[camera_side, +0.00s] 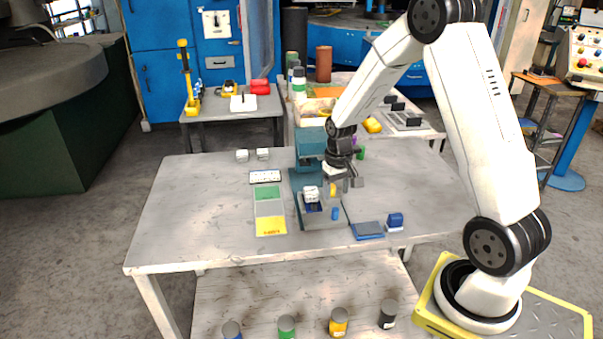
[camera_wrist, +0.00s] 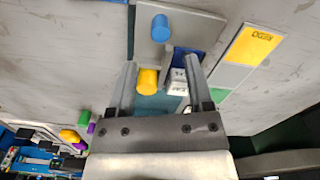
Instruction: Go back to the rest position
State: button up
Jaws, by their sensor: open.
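My gripper (camera_side: 343,183) hangs over the worktable, above the grey plate (camera_side: 322,223) at the front of a teal press (camera_side: 309,143). In the wrist view its fingers (camera_wrist: 160,63) are wide apart and hold nothing. A yellow peg (camera_wrist: 148,80) and a white die block (camera_wrist: 178,83) show between and below the fingers. The white block (camera_side: 311,195) sits on the plate's left part in the side view. A blue peg (camera_side: 335,213) stands near the plate's front; it also shows in the wrist view (camera_wrist: 160,28).
A green, grey and yellow card (camera_side: 269,208) lies left of the plate. A blue pad (camera_side: 367,230) and a blue block (camera_side: 395,219) lie to its right. The table's left side is clear.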

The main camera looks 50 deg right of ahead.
jog(key=shift+r, duration=0.5)
jog(key=shift+a, duration=0.1)
jog(key=shift+a+r, duration=0.1)
jog(key=shift+a, duration=0.1)
jog(key=s+a+r+n+t, duration=0.1)
jog(key=s+a, duration=0.3)
jog(key=a, duration=0.4)
jog(key=s+a+r+n+t, duration=0.1)
jog(key=s+a+r+n, duration=0.2)
jog(key=a, duration=0.6)
jog(key=shift+s+r+n+t, duration=0.2)
jog(key=shift+s+n+t, duration=0.1)
jog(key=shift+s+n, duration=0.55)
